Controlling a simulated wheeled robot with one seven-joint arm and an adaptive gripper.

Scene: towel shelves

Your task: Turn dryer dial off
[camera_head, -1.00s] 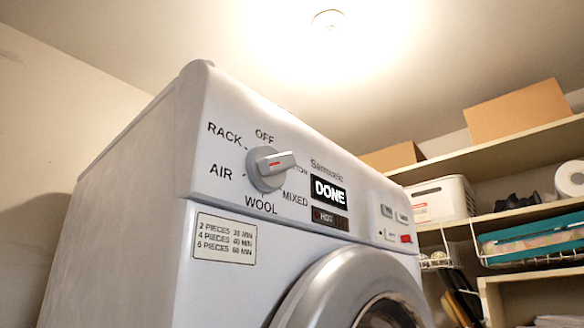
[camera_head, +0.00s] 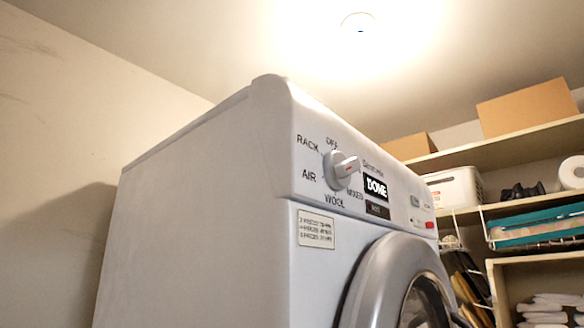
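The white dryer (camera_head: 200,215) stands in the middle of the head view, seen from below and to its left. The handle points to the right, toward a label that the knob partly hides. Labels OFF, RACK, AIR, WOOL and MIXED ring the dial, with OFF at the top. The display (camera_head: 376,188) reads DONE. My gripper is not in view.
The round grey door (camera_head: 375,280) is below the panel. Shelves (camera_head: 470,161) at right hold boxes (camera_head: 528,107), a white basket (camera_head: 455,193), a paper roll (camera_head: 572,173) and a teal item (camera_head: 535,231). The wall left of the dryer is bare.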

